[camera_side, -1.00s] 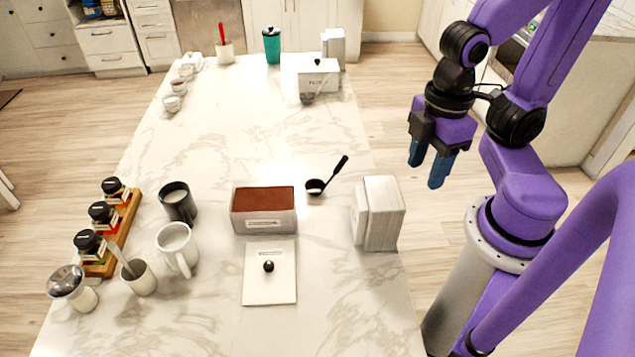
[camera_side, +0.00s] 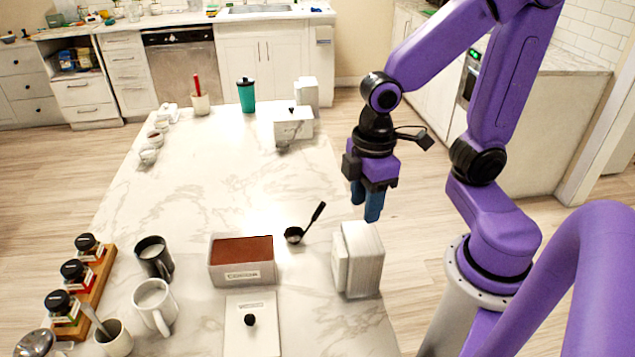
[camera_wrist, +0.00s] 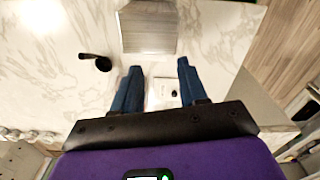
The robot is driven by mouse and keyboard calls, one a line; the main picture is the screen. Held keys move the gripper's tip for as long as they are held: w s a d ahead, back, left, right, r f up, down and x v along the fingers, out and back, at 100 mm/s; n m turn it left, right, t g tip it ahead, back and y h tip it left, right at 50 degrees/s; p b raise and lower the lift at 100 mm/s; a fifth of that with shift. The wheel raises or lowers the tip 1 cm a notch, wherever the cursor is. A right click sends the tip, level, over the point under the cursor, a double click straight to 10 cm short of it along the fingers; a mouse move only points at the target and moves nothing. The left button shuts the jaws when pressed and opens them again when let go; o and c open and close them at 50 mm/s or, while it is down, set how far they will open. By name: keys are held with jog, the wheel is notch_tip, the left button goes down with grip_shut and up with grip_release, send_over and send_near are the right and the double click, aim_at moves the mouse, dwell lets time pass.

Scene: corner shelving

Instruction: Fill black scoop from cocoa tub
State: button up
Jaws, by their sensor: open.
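The black scoop (camera_side: 294,236) lies on the marble counter, right of the cocoa tub, its handle pointing up and right. It also shows in the wrist view (camera_wrist: 103,64), left of my fingers. The cocoa tub (camera_side: 243,276) is a pale rectangular box, open on top and filled with brown cocoa powder (camera_side: 242,250). Its label faces the front. My gripper (camera_side: 366,207) has blue fingers, apart and empty, above the counter's right edge, right of the scoop. In the wrist view the two fingers (camera_wrist: 158,72) are spread with nothing held between them.
A tall whitish container (camera_side: 362,258) stands right of the tub. A white lid with a black knob (camera_side: 252,325) lies before the tub. Mugs (camera_side: 154,304) and a spice rack (camera_side: 98,280) stand left. The counter behind the tub and scoop is clear up to the far containers.

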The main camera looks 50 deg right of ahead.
jog(key=w+d+f+m, duration=0.1)
jog(key=w+d+f, duration=0.1)
jog(key=w, duration=0.3)
jog(key=w+d+f, duration=0.2)
jog(key=w+d, duration=0.1)
jog(key=w, duration=0.2)
jog(key=w+d+f+m, duration=0.1)
jog(key=w+d+f, duration=0.1)
jog(key=w, duration=0.3)
jog(key=shift+w+d+m, duration=0.2)
jog(key=shift+d+m, duration=0.05)
jog(key=shift+m, duration=0.05)
jog(key=shift+w+d+f, duration=0.1)
jog(key=shift+f, duration=3.95)
grip_shut()
jog(key=shift+r, duration=2.55)
